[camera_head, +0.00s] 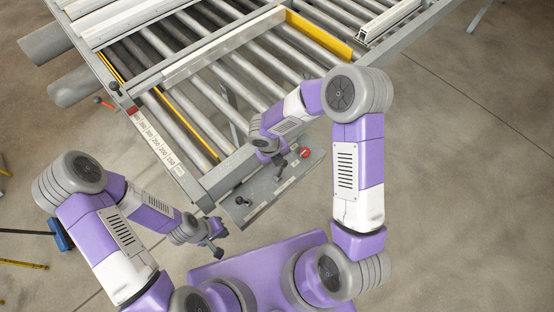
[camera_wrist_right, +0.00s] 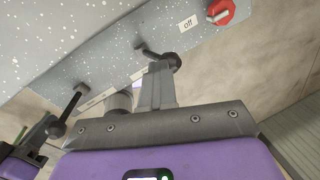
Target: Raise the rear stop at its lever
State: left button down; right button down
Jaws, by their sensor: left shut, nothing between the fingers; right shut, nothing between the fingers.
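The control panel (camera_head: 262,190) is a grey plate at the bench's near end; it also fills the top left of the right wrist view (camera_wrist_right: 75,40). It carries two black-knobbed levers. One lever (camera_head: 241,202) is at its left; it also shows in the right wrist view (camera_wrist_right: 68,112). The other lever (camera_wrist_right: 174,61) is by the tips of my right gripper (camera_wrist_right: 158,82), which is shut and empty; I cannot tell whether they touch. The lever labels are too small to read. My left gripper (camera_head: 216,247) is shut and empty, left of and below the panel.
A red knob (camera_head: 305,153) marked "off" is at the panel's right; it also shows in the wrist view (camera_wrist_right: 220,11). The roller bench (camera_head: 205,185) stretches behind, with yellow bars (camera_head: 320,35) and a numbered scale (camera_head: 155,140). A white profile (camera_head: 388,20) lies at the right edge.

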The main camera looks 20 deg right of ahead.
jog(key=shift+d, duration=0.35)
jog(key=p+v, duration=0.2)
jog(key=v, duration=1)
jog(key=shift+w, duration=0.5)
jog(key=shift+d, duration=0.15)
